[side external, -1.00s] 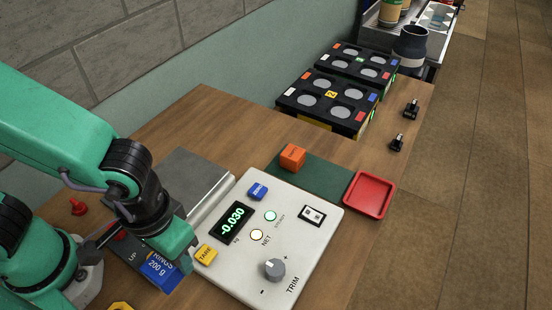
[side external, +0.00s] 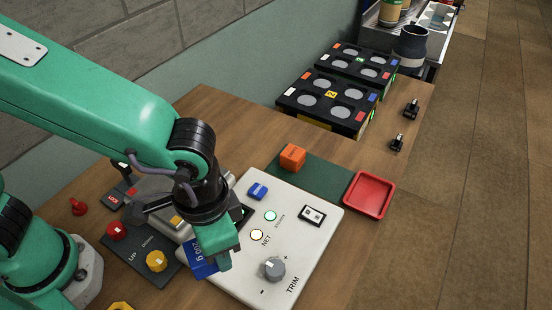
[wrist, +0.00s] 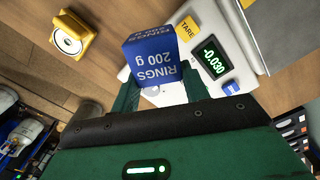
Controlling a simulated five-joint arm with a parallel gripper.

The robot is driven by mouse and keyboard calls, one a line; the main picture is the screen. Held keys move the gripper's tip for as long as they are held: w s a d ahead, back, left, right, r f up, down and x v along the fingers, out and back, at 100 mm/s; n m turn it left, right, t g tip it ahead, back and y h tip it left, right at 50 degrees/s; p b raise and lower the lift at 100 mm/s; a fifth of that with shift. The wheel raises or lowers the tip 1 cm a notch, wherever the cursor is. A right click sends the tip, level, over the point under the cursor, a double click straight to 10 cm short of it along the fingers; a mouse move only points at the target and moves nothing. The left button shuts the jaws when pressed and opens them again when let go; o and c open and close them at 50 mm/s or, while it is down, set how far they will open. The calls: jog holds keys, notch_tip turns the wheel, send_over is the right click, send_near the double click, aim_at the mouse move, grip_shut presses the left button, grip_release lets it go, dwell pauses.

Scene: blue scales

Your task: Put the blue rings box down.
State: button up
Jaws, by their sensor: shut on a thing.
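The blue rings box (side external: 204,268), labelled "RINGS 200 g", is between the fingers of my gripper (side external: 222,262). In the side view my gripper covers most of the box, which is over the lower left part of the white scale console (side external: 300,235). I cannot tell how high the box is above it. In the wrist view the box (wrist: 152,58) shows its lettering between my green fingers (wrist: 161,92). The console's display (wrist: 212,57) reads -0.030. My arm hides part of the console and of the grey plate behind it (side external: 150,184).
A green mat (side external: 325,178) bears an orange box (side external: 292,157). A red tray (side external: 368,195) is beside it. Black racks (side external: 328,100) stand farther back. A dark panel with red and yellow knobs (side external: 157,261) is at the left. Bare wood (side external: 215,125) lies behind the console.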

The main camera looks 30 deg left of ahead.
jog(key=w+d+m, duration=1.9)
jog(key=w+m, duration=0.1)
jog(key=m, duration=0.9)
jog(key=shift+w+d+m, duration=0.2)
jog(key=shift+d+m, duration=0.05)
jog(key=shift+m, duration=0.15)
jog(key=shift+w+f, duration=0.1)
jog(key=shift+f, duration=0.05)
jog(key=w+a+f, duration=0.1)
jog(key=w+f, duration=0.1)
jog(key=w, duration=0.1)
jog(key=w+a+f, duration=0.1)
jog(key=w+f, duration=0.1)
jog(key=w, duration=0.2)
jog(key=w+a+f, duration=0.1)
jog(key=w+f, duration=0.2)
jog(key=w, duration=0.1)
jog(key=shift+a, duration=0.3)
jog(key=shift+f, duration=1.95)
jog(key=shift+f, duration=0.2)
